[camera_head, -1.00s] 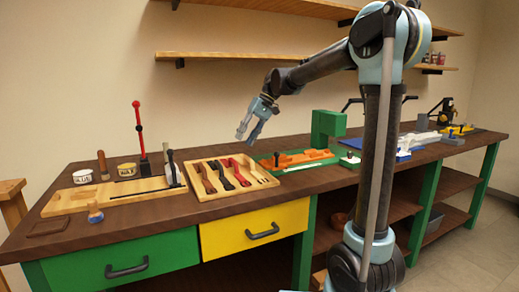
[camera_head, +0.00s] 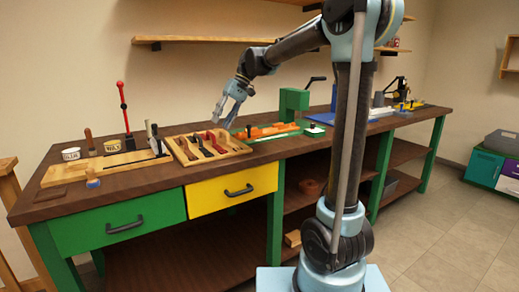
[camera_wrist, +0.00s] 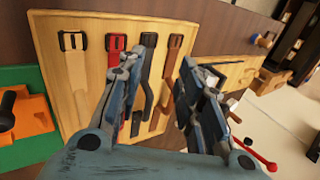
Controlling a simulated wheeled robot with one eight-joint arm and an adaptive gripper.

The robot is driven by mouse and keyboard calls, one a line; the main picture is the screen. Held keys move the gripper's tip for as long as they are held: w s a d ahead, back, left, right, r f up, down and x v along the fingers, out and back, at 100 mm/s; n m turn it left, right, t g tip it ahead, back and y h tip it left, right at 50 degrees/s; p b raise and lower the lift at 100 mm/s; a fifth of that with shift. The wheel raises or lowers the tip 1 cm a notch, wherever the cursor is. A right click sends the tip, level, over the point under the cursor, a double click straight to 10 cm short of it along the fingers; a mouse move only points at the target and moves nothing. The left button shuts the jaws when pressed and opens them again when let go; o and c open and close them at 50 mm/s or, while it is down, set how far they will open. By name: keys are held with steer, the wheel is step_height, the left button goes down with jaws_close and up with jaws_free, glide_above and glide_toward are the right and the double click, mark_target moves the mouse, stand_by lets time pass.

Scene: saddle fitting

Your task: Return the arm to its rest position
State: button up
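My gripper (camera_head: 231,104) hangs above the workbench (camera_head: 120,200), over the right end of a wooden tray (camera_head: 183,157) of straps. In the wrist view my gripper (camera_wrist: 165,72) has its two fingers apart with a gap between them, and nothing is held. Through and beside the gap I see the tray (camera_wrist: 50,22) with a tan strap (camera_wrist: 75,70), a red strap (camera_wrist: 115,45), a black strap and a brown strap (camera_wrist: 174,55). The fingers hide parts of the straps. My arm reaches left from its upright column in front of the bench.
A green press (camera_head: 292,103) and an orange fixture (camera_head: 270,131) stand right of the tray. A wooden board (camera_head: 65,173), two tins and an upright red-handled lever (camera_head: 123,105) are to the left. Shelves (camera_head: 200,41) run along the wall above. Floor on the right is clear.

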steer(key=s+d+f+m+t+h, duration=0.1)
steer(key=s+d+f+m+t, duration=0.1)
steer(key=s+d+f, duration=0.6)
steer(key=s+d+f+m+t+h, duration=0.15)
steer(key=s+d, duration=0.35)
steer(key=d, duration=0.7)
steer(key=s+d+f+m+t+h, duration=0.1)
steer(key=s+d+f+m+h, duration=0.1)
steer(key=s+d+f, duration=1)
step_height(320, 180, down, 4)
steer(key=shift+s+d+r+t+h, duration=0.15)
steer(key=shift+s+d+t+h, duration=0.2)
steer(key=shift+d+h, duration=0.1)
